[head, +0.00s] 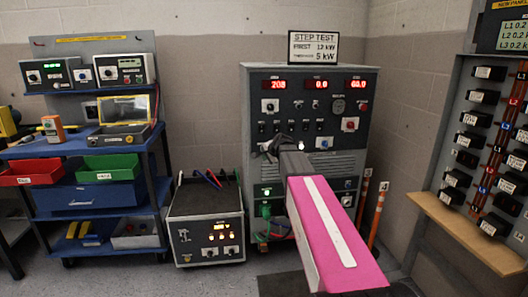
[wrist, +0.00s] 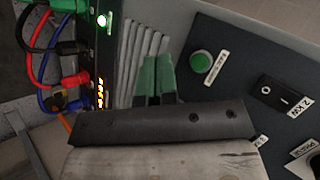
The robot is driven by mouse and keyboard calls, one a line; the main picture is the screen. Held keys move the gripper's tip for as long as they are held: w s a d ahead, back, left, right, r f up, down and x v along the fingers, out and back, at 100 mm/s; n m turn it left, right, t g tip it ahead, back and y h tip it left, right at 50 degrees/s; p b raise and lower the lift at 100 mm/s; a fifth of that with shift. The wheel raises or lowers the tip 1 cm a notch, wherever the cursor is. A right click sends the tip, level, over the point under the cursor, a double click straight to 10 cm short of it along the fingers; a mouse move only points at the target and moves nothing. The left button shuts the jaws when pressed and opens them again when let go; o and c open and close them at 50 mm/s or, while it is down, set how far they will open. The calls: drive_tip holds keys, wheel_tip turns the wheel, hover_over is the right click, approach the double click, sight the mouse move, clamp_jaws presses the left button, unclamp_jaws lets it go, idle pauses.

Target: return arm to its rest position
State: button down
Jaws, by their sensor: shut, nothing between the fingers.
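My gripper (wrist: 157,78) shows in the wrist view as two green fingers side by side, shut with nothing held. In the head view my pink arm reaches forward and my dark gripper (head: 268,149) is in front of the grey test cabinet (head: 258,92), below its row of switches. The arm hides part of the cabinet's lower front.
A grey power unit (head: 207,229) stands on the floor left of the cabinet. Plugged cables (wrist: 62,50) hang left of the fingers. A blue cart (head: 90,200) with bins is at left. A breaker panel with a wooden ledge (head: 470,233) is at right. Orange-white posts (head: 378,212) stand between.

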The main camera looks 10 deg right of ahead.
drive_tip(key=s+f+n+g+h, duration=0.1)
drive_tip(key=s+f+n+g, duration=0.2)
drive_tip(key=s+f, duration=0.5)
drive_tip(key=s+f+n+g+h, duration=0.1)
drive_tip(key=s+f+n+g, duration=0.2)
drive_tip(key=s+f, duration=0.5)
drive_tip(key=s+f+n+g+h, duration=0.1)
drive_tip(key=s+f+n+g, duration=0.2)
drive_tip(key=s, duration=1.5)
wheel_tip(320, 180, down, 6)
drive_tip(key=shift+d+r+n+h, duration=0.2)
drive_tip(key=shift+n+h, duration=0.2)
drive_tip(key=shift+n, duration=0.6)
